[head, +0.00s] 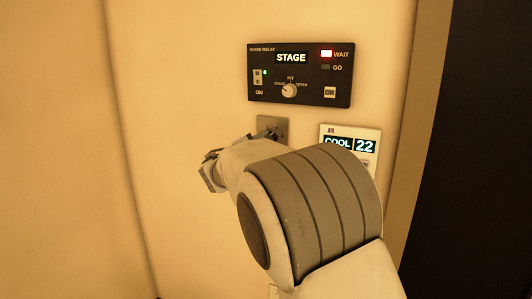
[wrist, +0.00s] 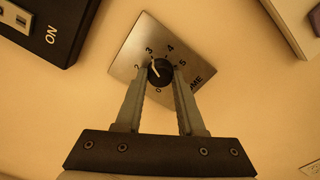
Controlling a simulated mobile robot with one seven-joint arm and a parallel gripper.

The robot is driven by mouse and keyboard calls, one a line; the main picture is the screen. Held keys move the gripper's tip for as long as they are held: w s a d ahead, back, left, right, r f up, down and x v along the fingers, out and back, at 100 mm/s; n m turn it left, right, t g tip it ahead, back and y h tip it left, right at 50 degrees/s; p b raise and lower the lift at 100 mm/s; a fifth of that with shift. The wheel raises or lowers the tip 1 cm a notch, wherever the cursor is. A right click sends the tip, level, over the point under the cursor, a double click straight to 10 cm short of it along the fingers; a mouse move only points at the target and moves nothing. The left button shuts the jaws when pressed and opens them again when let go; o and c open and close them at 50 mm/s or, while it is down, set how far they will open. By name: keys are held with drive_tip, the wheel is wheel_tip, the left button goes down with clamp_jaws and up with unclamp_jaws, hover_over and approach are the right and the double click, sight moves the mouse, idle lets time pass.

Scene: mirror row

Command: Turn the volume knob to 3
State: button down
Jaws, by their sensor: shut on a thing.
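The volume knob (wrist: 160,73) is a small black dial on a square metal plate (wrist: 128,56), with printed numbers around it. In the wrist view its white pointer line aims up and left, about toward the 3; the exact alignment is hard to tell. My gripper (wrist: 160,76) has one finger on each side of the knob and is shut on it. In the head view the plate (head: 280,124) sits on the wall below the black panel. My wrist and arm hide the knob and most of the gripper there.
Close above the plate is the black show relay panel (head: 330,82), reading STAGE, with WAIT lit red, a switch and a selector knob (head: 289,90). To the right is a white thermostat (head: 351,130) reading COOL 22. The wall to the left is bare.

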idle(0.4)
drive_tip(key=c, duration=0.5)
unclamp_jaws()
drive_tip(key=p+v, duration=0.1)
drive_tip(key=v, duration=1.6)
drive_tip(key=shift+s+a, duration=0.1)
drive_tip(key=shift+s, duration=0.1)
